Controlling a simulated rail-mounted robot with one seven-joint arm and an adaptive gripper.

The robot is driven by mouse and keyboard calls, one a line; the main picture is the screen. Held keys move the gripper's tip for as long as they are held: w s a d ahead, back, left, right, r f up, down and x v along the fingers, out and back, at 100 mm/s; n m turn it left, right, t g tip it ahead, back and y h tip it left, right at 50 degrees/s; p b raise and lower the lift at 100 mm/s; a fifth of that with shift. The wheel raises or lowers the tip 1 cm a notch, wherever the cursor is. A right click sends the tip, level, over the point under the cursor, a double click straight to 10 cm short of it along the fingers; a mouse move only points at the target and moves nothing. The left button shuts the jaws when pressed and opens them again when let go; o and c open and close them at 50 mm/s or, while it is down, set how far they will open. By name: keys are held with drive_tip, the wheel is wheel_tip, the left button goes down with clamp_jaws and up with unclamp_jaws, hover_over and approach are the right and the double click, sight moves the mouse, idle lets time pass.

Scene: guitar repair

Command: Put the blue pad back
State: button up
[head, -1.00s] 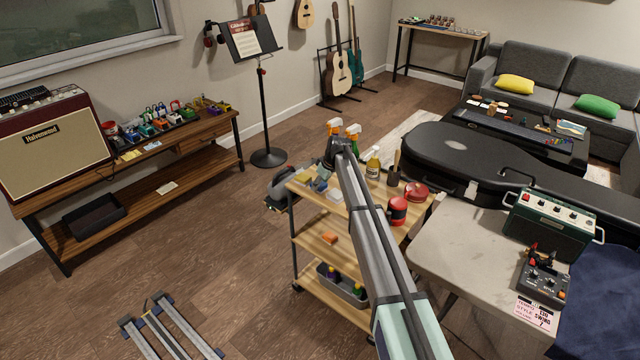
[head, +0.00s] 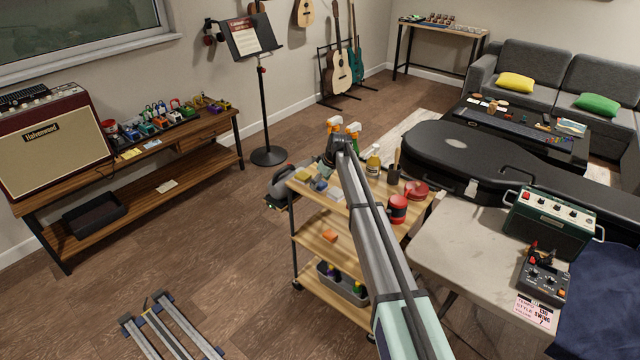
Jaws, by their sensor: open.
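A small blue pad (head: 319,185) lies on the top shelf of the wooden cart (head: 368,219), near its left end, among small pale and tan items. My gripper (head: 336,152) is a small dark shape at the far end of my arm, above the back left part of the cart top. It is open. It is up and to the right of the blue pad in the picture, and I see nothing held in it. Its fingertips are small and partly hidden, and my arm covers part of the cart top.
Spray bottles (head: 353,132), a glue bottle (head: 373,163), a dark cup (head: 393,175) and red tins (head: 398,208) crowd the cart top. An orange block (head: 330,236) lies on the middle shelf. A grey table (head: 455,240) stands close right.

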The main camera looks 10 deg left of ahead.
drive_tip(key=b+v, duration=0.2)
drive_tip(key=v, duration=0.9)
drive_tip(key=shift+r, duration=0.1)
